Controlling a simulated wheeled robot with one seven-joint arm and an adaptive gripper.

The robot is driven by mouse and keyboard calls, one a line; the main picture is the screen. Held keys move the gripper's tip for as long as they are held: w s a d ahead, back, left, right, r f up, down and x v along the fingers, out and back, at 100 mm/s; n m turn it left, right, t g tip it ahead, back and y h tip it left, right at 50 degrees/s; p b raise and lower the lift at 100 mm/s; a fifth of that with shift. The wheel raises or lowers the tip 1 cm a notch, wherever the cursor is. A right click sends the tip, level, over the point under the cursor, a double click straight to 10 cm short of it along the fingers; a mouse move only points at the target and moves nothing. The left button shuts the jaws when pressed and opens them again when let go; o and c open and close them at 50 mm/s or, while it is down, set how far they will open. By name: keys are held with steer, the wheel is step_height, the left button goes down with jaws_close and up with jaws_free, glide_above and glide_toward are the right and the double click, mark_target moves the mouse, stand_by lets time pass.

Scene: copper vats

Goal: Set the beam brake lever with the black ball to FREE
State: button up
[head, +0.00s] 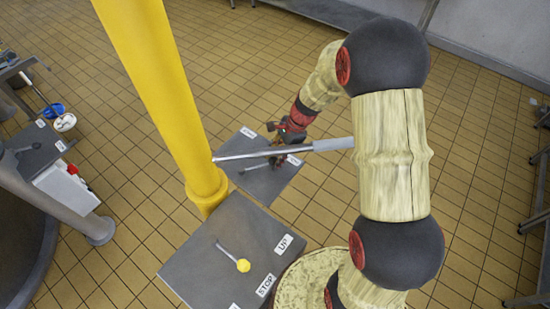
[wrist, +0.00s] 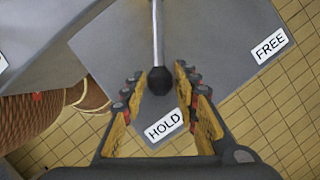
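The beam brake lever is a thin metal rod ending in a black ball (wrist: 160,80), over a grey plate (wrist: 212,35) in the wrist view. The lever points toward the HOLD label (wrist: 164,125). The FREE label (wrist: 268,46) is on the plate to the right. My gripper (wrist: 161,72) is open, with one finger on each side of the ball and gaps visible. In the head view my gripper (head: 280,150) is over the far grey plate (head: 262,186), where the ball is hidden and the labels are too small to read.
A long bar with a grey grip (head: 333,144) crosses in front of my gripper. A yellow post (head: 160,85) stands to its left. A nearer plate (head: 205,262) carries a yellow-ball lever (head: 242,265) with UP and STOP labels. Tiled floor is free on the right.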

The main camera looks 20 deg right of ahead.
steer(key=c, duration=0.6)
jaws_close()
steer(key=shift+w, duration=0.1)
steer(key=shift+w+a+n+g+p, duration=0.1)
steer(key=shift+w+n+g+p, duration=0.4)
steer(key=shift+w+n, duration=0.5)
steer(key=w+a+n+g, duration=0.1)
steer(key=w+n, duration=0.1)
steer(key=n, duration=0.1)
steer(key=w+a+n+g+h+p, duration=0.1)
steer(key=w+a+n, duration=0.1)
steer(key=w+n, duration=0.1)
steer(key=w+a+n+p, duration=0.1)
steer(key=w+n, duration=0.1)
steer(key=w, duration=0.1)
steer(key=shift+a+n+g+h, duration=0.4)
steer(key=shift+w+a+n+g+h, duration=0.2)
steer(key=shift+w+a+n, duration=0.25)
steer(key=shift+a+n, duration=0.35)
steer(key=shift+w+a+n+g+h, duration=0.1)
steer(key=shift+w+a+n+h, duration=0.3)
steer(key=shift+a+n, duration=0.4)
steer(key=shift+w, duration=0.1)
steer(key=o, duration=1)
jaws_free()
steer(key=shift+c, duration=0.2)
